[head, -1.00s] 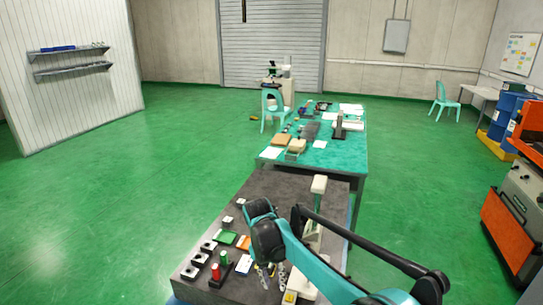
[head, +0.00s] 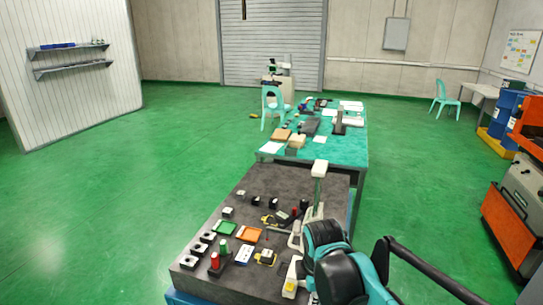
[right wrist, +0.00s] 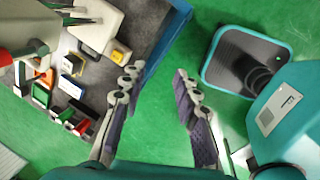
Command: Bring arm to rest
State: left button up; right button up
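My right arm (head: 345,268) comes into the head view from the lower right, beside the right edge of the dark table (head: 265,190). Its gripper is hidden in that view. In the right wrist view my right gripper (right wrist: 155,88) has its two fingers spread wide apart, with nothing between them but green floor. The table with its small parts lies to the left of the fingers there. My left arm and gripper are not in view.
The table bears a pale stand (head: 319,170), a green tray (head: 226,228), an orange tray (head: 249,234), a red cylinder (head: 215,261) and several dark blocks. A teal-topped table (head: 345,150) stands behind. An orange machine (head: 515,225) is at right. Green floor between is free.

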jog(key=s+d+f+m+t+b, duration=0.2)
jog(key=s+m, duration=0.4)
jog(key=m, duration=0.3)
jog(key=s+d+f+m+t+b, duration=0.2)
jog(key=s+d+f+m, duration=0.3)
jog(key=m, duration=0.4)
jog(key=shift+s+d+f+t, duration=0.25)
jog(key=shift+s+f+t, duration=0.05)
jog(key=shift+s+f, duration=0.4)
jog(key=shift+s, duration=0.1)
